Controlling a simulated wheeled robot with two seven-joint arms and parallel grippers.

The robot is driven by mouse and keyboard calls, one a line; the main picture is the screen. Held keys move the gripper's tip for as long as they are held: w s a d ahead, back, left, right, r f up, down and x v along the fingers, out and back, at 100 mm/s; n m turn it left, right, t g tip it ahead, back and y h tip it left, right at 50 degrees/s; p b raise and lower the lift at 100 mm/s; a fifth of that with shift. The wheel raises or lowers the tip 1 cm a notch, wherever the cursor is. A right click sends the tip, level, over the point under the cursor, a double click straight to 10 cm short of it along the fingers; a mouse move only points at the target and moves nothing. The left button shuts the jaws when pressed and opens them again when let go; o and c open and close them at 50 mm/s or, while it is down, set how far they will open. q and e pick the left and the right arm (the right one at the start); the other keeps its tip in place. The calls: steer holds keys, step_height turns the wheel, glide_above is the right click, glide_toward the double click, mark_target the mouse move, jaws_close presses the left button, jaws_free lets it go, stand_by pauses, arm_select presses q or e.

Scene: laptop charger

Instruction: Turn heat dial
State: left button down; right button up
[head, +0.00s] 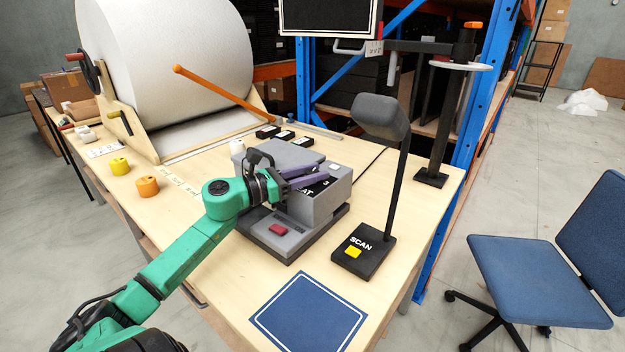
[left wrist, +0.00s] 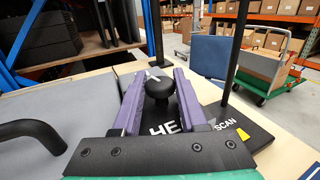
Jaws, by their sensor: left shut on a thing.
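The heat dial (left wrist: 158,88) is a black round knob with a pale mark on top. It stands on the dark panel lettered HEAT, on top of the grey machine (head: 320,209). My left gripper (head: 318,175) reaches over the machine from the left. In the left wrist view its purple fingers (left wrist: 160,92) lie on both sides of the dial and are shut on it. In the head view the fingers hide most of the dial, and part of the lettering shows below them. My right gripper is not in view.
A black scanner stand (head: 363,250) marked SCAN rises right of the machine. A blue mat (head: 309,315) lies at the front of the table. A large white roll (head: 170,70) stands at the back left. Yellow (head: 119,166) and orange (head: 148,187) tape rolls lie at the left.

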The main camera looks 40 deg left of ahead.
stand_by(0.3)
arm_select(q)
steer(key=shift+c, duration=2.4)
jaws_free()
steer(key=shift+s+a+f, duration=0.1)
steer(key=shift+s+a, duration=0.15)
steer(key=shift+s, duration=0.25)
steer(key=b+v, duration=0.3)
steer(key=v, duration=1)
steer(key=shift+s, duration=0.25)
steer(key=shift+o, duration=0.2)
steer(key=shift+a, duration=0.1)
